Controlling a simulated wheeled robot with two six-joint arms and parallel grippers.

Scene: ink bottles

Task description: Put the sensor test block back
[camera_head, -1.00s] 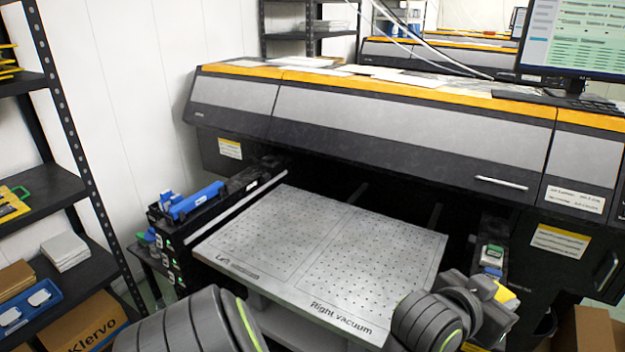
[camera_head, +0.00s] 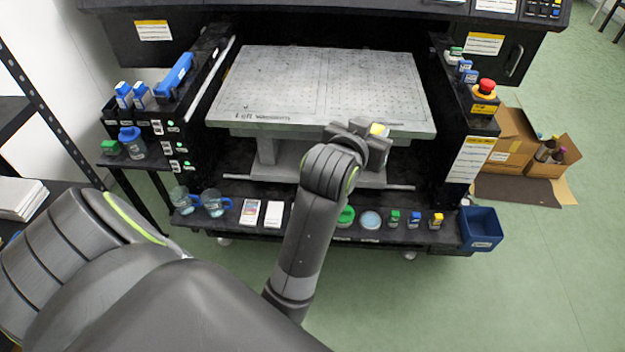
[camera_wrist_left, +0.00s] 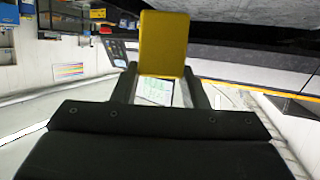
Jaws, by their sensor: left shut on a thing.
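A yellow block (camera_wrist_left: 163,43), which I take to be the sensor test block, stands up between the two fingers of my left gripper in the left wrist view. My left gripper (camera_head: 372,138) is shut on it. In the head view only a small yellow patch of the block (camera_head: 379,130) shows; the wrist hides the rest. The gripper is at the front edge of the grey perforated vacuum table (camera_head: 320,85), right of its middle. I cannot tell whether the block touches the table. My right gripper is not in view.
A low black shelf below the table holds glass mugs (camera_head: 214,203), cards (camera_head: 273,214), a round dish (camera_head: 371,220) and small coloured-cap bottles (camera_head: 414,219). A blue bin (camera_head: 481,229) is at its right end. A red emergency button (camera_head: 486,86) stands at right.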

